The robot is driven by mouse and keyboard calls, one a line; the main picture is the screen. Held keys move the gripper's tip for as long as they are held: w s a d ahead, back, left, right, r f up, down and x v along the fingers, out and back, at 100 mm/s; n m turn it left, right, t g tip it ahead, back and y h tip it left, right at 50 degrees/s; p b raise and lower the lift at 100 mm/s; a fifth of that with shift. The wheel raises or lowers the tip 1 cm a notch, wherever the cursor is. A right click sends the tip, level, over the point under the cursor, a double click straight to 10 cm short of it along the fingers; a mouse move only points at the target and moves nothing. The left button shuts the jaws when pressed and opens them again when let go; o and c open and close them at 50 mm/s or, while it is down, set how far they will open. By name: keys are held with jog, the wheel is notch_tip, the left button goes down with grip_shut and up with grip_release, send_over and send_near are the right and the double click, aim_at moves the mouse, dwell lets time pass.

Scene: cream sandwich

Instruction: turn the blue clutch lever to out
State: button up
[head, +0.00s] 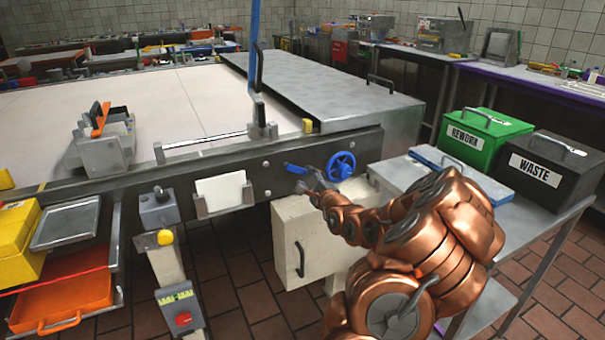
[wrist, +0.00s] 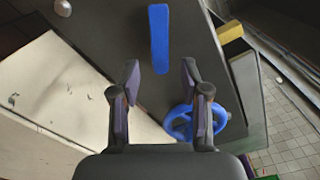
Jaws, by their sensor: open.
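The blue clutch lever (head: 296,169) is on the dark side panel of the machine, left of a blue handwheel (head: 341,165). In the wrist view the lever (wrist: 158,38) is a blue bar running nearly straight up the picture. My gripper (head: 316,180) is close in front of the panel, just right of and below the lever. In the wrist view my gripper (wrist: 160,77) is open, with its fingers apart on either side of the lever's near end. Contact cannot be told. The lever's pivot and any position marks are not clear.
The handwheel (wrist: 195,122) shows behind the right finger in the wrist view. A cream cabinet (head: 302,240) stands below the panel. Green REWORK (head: 483,138) and black WASTE (head: 548,170) bins stand on a table at right. A white card holder (head: 221,192) hangs left of the lever.

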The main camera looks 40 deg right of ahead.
aim_at(301, 172)
jog(key=shift+x, duration=1.75)
grip_shut()
